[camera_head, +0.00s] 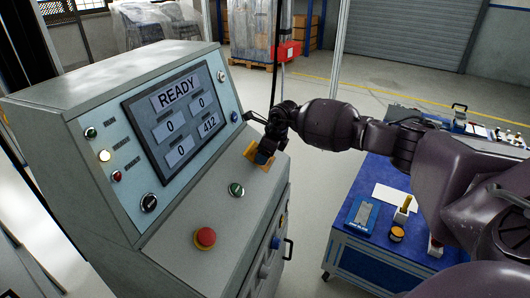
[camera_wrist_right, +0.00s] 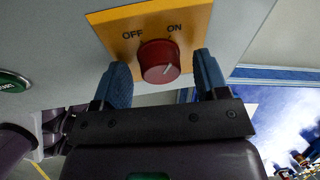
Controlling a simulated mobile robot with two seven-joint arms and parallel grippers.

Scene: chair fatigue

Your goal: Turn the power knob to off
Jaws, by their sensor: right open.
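The red power knob (camera_wrist_right: 159,62) sits on a yellow plate (camera_wrist_right: 110,22) marked OFF at left and ON at right. A pale mark on the knob's face slants up to the right, toward the ON side. My right gripper (camera_wrist_right: 160,80) is open, with one blue fingertip on each side of the knob; I cannot tell whether they touch it. In the head view my right gripper (camera_head: 265,153) is over the yellow plate (camera_head: 250,153) on the console's sloped desk and hides the knob. My left gripper is not in view.
The console (camera_head: 80,95) has a screen reading READY (camera_head: 180,115). A green button (camera_head: 236,190) and a red mushroom button (camera_head: 205,238) sit on the desk near the plate. A blue cart (camera_head: 375,255) with small items stands at right. Open floor lies behind.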

